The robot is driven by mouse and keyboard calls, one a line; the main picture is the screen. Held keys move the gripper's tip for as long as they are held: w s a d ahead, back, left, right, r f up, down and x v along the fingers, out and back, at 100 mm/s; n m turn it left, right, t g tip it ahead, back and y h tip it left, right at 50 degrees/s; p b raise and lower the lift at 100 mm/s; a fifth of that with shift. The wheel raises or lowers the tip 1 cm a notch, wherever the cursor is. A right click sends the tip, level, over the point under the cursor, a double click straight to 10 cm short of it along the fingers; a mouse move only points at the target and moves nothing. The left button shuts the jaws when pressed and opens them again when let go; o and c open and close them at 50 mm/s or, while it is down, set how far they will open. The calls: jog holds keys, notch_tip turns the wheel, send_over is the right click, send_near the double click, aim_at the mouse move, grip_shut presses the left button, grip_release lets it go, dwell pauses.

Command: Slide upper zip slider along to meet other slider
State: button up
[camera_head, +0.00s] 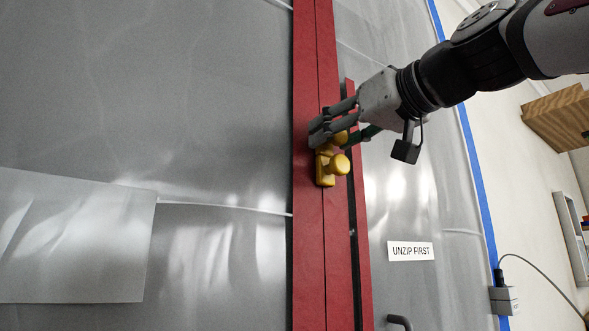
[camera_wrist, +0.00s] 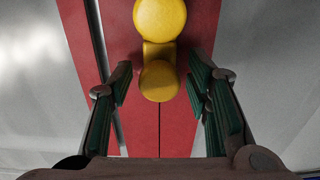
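Two yellow zip sliders sit close together on the red zip strip (camera_head: 308,240). The upper slider (camera_head: 341,137) is partly hidden by my fingers, and the lower slider (camera_head: 325,168) shows its block and round knob just below it. My gripper (camera_head: 333,139) reaches in from the upper right with its fingers around the upper slider. In the wrist view a yellow knob (camera_wrist: 159,82) lies between the two open green-padded fingers, with gaps on both sides. Another yellow knob (camera_wrist: 160,18) is at the top edge. I cannot tell whether the sliders touch.
Grey translucent sheeting (camera_head: 150,100) spreads on both sides of the strip. A label reading "UNZIP FIRST" (camera_head: 410,251) is at lower right, above a dark handle (camera_head: 399,322). Blue tape (camera_head: 470,140) edges the sheet. A wooden box (camera_head: 560,118) stands at far right.

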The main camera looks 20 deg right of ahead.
jog(key=shift+s, duration=0.1)
jog(key=v, duration=1.2)
dwell(0.4)
